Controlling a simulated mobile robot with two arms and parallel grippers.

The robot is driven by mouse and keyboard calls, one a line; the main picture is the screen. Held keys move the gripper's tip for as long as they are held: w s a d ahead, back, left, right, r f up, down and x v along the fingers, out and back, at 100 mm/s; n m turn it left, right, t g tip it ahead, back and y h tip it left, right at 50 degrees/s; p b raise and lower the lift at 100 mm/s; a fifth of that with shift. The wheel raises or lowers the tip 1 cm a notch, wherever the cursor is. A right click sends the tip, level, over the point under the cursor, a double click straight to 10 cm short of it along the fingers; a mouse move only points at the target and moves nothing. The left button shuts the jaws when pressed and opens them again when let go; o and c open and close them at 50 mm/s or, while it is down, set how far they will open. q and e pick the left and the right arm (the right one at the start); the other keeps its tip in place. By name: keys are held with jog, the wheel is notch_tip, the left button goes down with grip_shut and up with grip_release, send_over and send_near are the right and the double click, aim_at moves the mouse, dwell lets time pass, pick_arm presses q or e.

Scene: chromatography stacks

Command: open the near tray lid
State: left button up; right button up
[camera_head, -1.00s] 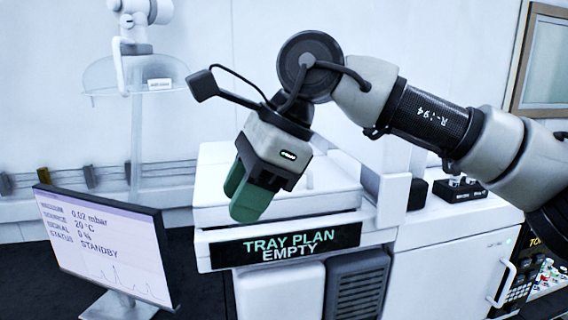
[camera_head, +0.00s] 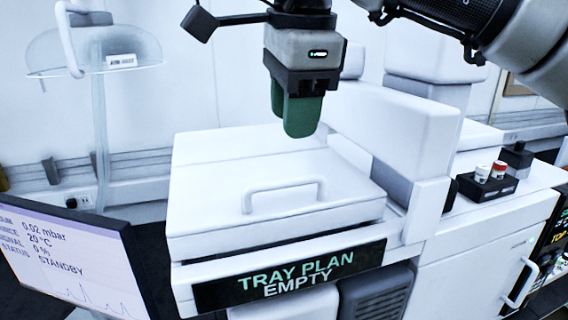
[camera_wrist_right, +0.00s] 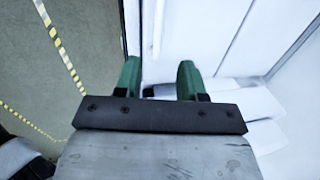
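The near tray lid (camera_head: 215,212) is a flat white cover with a raised white bar handle (camera_head: 282,187). It lies shut on the white instrument, above a black sign reading "TRAY PLAN EMPTY" (camera_head: 290,276). My right gripper (camera_head: 298,112) has green fingers pointing down. In the head view it is above and behind the handle, apart from it. The right wrist view shows the two fingers (camera_wrist_right: 159,78) spread apart with nothing held between them. My left gripper is in neither current view.
A tall white housing (camera_head: 390,130) stands right of the lid. A black rack (camera_head: 487,187) with small vials, one red-capped, sits farther right. A tilted monitor (camera_head: 70,262) is at lower left. A clear dish on a stand (camera_head: 95,52) is behind it.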

send_over(288, 179)
jog(key=s, duration=0.1)
jog(key=f, duration=0.4)
jog(key=shift+s+d+f+p, duration=0.15)
jog(key=shift+d+f+p, duration=0.1)
jog(key=shift+f+p, duration=0.15)
jog(key=f, duration=0.2)
jog(key=w+f, duration=0.1)
jog(key=shift+a+f+p, duration=0.2)
jog(key=shift+f+p, duration=0.1)
jog(key=shift+f, duration=0.15)
jog(key=shift+c, duration=0.5)
pick_arm(q)
jog(key=shift+s+d+r, duration=0.2)
jog(key=shift+s+r, duration=0.45)
jog(key=shift+s, duration=0.25)
pick_arm(e)
grip_shut()
